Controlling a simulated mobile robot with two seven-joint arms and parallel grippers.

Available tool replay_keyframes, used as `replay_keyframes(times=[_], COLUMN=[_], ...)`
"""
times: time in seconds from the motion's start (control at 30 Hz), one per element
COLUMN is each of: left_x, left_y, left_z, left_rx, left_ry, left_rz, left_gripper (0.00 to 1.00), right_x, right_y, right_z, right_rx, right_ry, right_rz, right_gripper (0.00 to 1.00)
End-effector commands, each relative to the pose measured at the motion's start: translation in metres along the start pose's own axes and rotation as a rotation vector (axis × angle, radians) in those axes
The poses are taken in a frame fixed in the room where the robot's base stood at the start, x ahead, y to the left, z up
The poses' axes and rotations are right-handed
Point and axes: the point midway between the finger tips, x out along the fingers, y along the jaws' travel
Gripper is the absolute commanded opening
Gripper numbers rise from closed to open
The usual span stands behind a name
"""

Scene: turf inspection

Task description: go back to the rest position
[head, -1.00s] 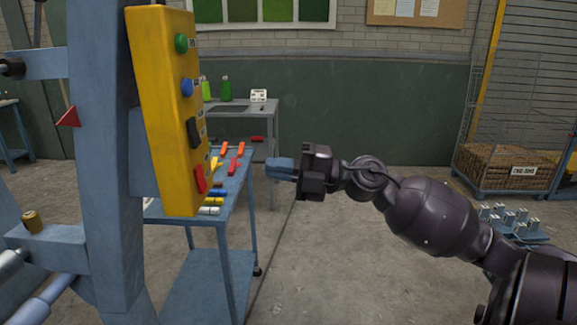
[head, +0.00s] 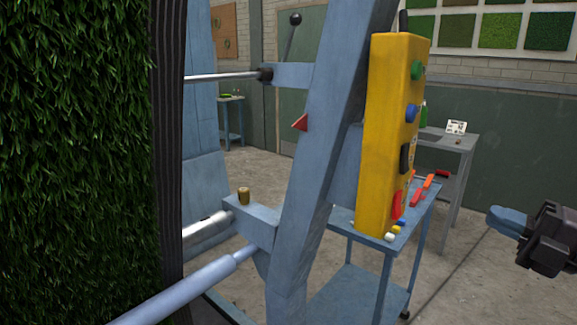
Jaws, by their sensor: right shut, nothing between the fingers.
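My right gripper (head: 508,221) is at the right edge of the head view, its blue fingers shut with nothing between them. It points left and stands apart from the yellow control box (head: 388,140). The box has a green button (head: 417,70), a blue button (head: 411,113), a black switch (head: 404,158) and a red switch (head: 397,205). Most of my right arm is cut off by the picture edge. My left gripper is not in view.
A blue machine frame (head: 318,150) carries the box. A turf roll (head: 75,160) fills the left side. A blue cart (head: 345,295) with coloured items stands behind the box, and a grey table (head: 462,145) farther back. Floor (head: 470,285) shows clear below the gripper.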

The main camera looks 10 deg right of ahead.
Motion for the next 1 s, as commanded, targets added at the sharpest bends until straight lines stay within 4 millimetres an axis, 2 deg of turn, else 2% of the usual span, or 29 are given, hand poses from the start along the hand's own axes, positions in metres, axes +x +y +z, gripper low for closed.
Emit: replay_keyframes(times=[0.13, 0.2, 0.27, 0.37, 0.53, 0.67, 0.8, 0.87, 1.0], left_x=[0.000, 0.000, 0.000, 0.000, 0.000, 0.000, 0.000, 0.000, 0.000], left_y=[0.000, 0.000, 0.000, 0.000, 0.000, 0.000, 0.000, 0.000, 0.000], left_z=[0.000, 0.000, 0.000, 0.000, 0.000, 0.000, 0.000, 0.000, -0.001], left_rx=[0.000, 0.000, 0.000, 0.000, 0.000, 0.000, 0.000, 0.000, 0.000], left_ry=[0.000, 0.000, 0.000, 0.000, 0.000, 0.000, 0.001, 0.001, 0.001], left_rz=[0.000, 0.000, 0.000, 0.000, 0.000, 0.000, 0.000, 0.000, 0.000], left_gripper=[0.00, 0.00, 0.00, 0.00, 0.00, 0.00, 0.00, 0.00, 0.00], right_x=[-0.002, -0.003, -0.006, -0.016, -0.038, -0.058, -0.076, -0.082, -0.092], right_y=[0.011, 0.009, 0.000, -0.029, -0.104, -0.176, -0.255, -0.286, -0.352], right_z=[0.016, 0.027, 0.037, 0.052, 0.063, 0.054, 0.023, 0.004, -0.052], right_rx=[-0.025, -0.003, 0.043, 0.148, 0.371, 0.568, 0.789, 0.883, 1.106], right_ry=[-0.089, -0.147, -0.208, -0.327, -0.535, -0.691, -0.833, -0.884, -0.982], right_rz=[0.079, 0.116, 0.148, 0.182, 0.181, 0.141, 0.074, 0.042, -0.028], right_gripper=[0.00, 0.00, 0.00, 0.00, 0.00, 0.00, 0.00, 0.00, 0.00])
